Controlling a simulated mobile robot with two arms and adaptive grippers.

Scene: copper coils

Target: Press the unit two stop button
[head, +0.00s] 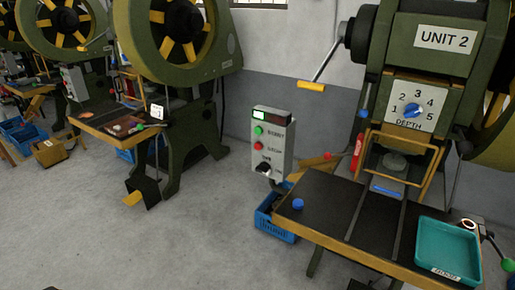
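A grey control box (277,143) stands on a post left of the press marked UNIT 2 (444,40). Its front face carries a green button (258,130), a red button (257,146) below it, and a dark knob or switch (264,168) at the bottom. The button labels are too small to read surely. Nothing covers the red button. Neither of my grippers can be made out in the head view.
The press table (332,201) holds a blue cap (298,204) and a teal tray (447,250). A blue crate (274,226) sits below the box. A lever with a yellow grip (311,85) sticks out above right. The floor (215,215) to the left is clear.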

